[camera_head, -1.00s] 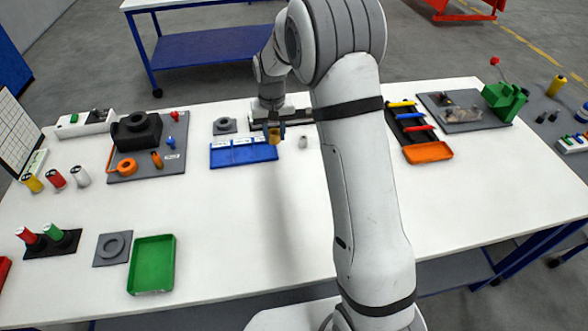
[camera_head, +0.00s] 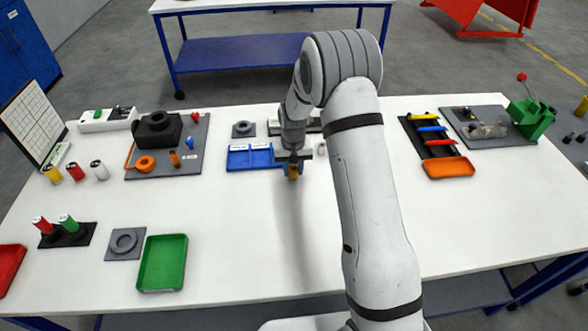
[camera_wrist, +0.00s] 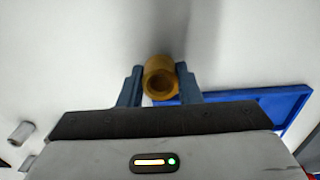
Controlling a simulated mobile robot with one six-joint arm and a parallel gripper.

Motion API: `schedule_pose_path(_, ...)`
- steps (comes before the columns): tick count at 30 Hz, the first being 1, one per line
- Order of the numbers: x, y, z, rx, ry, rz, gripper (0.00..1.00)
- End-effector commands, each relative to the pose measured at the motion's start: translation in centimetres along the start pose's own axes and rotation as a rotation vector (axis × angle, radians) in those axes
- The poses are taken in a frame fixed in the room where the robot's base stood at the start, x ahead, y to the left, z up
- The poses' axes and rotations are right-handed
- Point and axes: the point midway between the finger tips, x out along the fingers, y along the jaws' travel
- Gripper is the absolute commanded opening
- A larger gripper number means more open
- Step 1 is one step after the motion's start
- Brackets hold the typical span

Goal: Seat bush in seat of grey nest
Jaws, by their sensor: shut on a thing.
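My gripper (camera_head: 292,168) is shut on a brass-coloured bush (camera_head: 293,171) and holds it above the white table. The wrist view shows the bush (camera_wrist: 160,77) between the two blue fingers, with its round bore visible. Two grey square plates with round seats are in the head view, and I cannot tell which is the named grey nest. A larger one (camera_head: 124,243) lies at the front left, left of the green tray. A smaller one (camera_head: 244,129) lies behind the blue tray, left of my gripper. No bush shows in either seat.
A blue tray (camera_head: 240,161) lies just left of my gripper. A green tray (camera_head: 163,263) stands at the front left. A black block (camera_head: 158,131) on a grey board is at the back left. An orange tray (camera_head: 447,168) is to the right. The middle front of the table is clear.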

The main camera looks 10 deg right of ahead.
Motion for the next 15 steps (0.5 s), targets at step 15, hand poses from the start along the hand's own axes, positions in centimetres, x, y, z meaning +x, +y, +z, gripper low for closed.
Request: schedule_pose_path(15, 1.33, 0.07, 0.00, 0.001, 0.000, 0.000, 0.37)
